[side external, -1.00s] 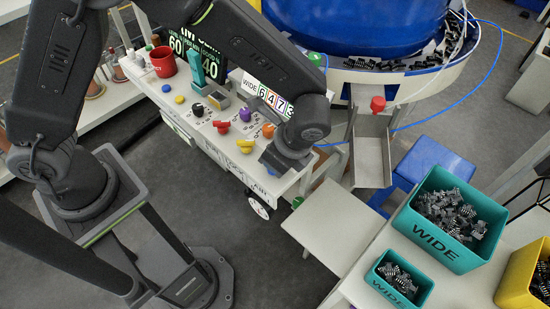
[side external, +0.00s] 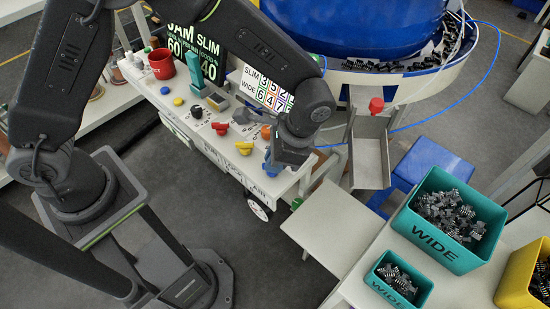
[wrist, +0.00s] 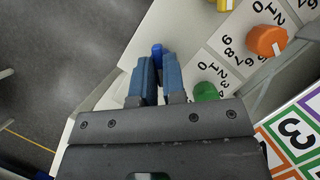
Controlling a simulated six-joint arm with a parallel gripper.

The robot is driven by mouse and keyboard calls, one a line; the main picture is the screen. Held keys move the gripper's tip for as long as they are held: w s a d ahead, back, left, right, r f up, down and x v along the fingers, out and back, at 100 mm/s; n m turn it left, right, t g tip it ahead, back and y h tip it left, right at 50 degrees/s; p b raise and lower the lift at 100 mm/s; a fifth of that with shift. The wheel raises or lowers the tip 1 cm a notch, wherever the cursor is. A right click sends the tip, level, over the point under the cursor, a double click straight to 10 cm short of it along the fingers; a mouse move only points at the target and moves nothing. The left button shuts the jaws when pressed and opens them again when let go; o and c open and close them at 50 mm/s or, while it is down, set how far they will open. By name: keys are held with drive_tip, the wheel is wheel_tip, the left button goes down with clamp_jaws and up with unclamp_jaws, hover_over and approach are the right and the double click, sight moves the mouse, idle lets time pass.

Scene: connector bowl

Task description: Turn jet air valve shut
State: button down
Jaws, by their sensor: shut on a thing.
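The jet air valve appears to be the blue knob (wrist: 157,49) at the panel's front right corner, above an AIR label in the side view. My gripper (wrist: 157,70) has its two blue fingers closed around this knob in the wrist view. In the side view my gripper (side external: 271,168) points down at the panel's right end, its fingertips at panel height. The fingers and wrist hide most of the knob, so I cannot tell which way it is turned.
A green knob (wrist: 206,92) sits close beside my fingers, with an orange knob (wrist: 266,40) and number dials farther off. Yellow (side external: 244,148) and red (side external: 220,128) knobs lie left along the panel. A metal chute (side external: 371,160) stands to the right.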

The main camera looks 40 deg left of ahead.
idle(0.4)
drive_tip(key=c, duration=1.2)
unclamp_jaws()
drive_tip(key=v, duration=1.4)
